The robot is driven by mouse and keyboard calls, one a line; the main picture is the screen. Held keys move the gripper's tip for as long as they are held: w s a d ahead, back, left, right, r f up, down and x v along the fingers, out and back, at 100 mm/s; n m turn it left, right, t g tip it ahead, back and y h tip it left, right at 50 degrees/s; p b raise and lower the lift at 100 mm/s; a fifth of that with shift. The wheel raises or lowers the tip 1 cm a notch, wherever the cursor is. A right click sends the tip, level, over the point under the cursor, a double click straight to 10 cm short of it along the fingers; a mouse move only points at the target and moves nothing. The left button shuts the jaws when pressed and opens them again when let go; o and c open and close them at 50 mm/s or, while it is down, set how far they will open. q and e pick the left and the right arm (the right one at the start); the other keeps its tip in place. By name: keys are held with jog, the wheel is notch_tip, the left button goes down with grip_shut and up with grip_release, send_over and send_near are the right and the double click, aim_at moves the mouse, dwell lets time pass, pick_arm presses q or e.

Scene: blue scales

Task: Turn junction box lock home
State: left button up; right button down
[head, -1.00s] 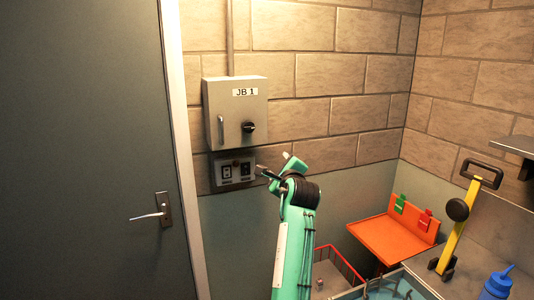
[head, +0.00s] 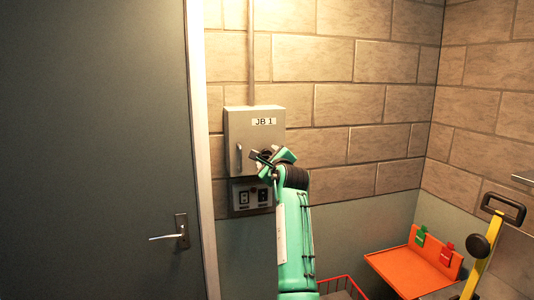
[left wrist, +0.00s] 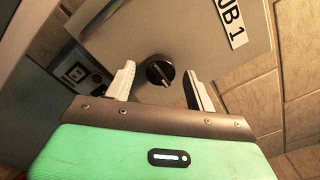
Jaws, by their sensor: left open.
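The grey junction box (head: 240,124) labelled JB 1 hangs on the brick wall, with a handle (head: 239,159) at its left side. Its black round lock knob (left wrist: 160,71) shows in the left wrist view, between and beyond the two fingertips. My left gripper (head: 268,156) is in front of the lower right of the box and hides most of the knob in the head view. In the left wrist view the left gripper (left wrist: 164,84) is open, with one pale finger on each side of the knob and no visible contact. My right gripper is not in view.
A small switch panel (head: 243,198) sits just below the box. A grey door (head: 90,150) with a lever handle (head: 168,237) is at the left. An orange shelf (head: 400,272) and a yellow lever (head: 485,245) are at the lower right.

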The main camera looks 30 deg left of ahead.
pick_arm(q)
jog(key=shift+x, duration=1)
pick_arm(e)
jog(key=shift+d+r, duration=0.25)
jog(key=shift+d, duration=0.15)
pick_arm(q)
jog(key=c, duration=1)
jog(key=shift+o, duration=0.2)
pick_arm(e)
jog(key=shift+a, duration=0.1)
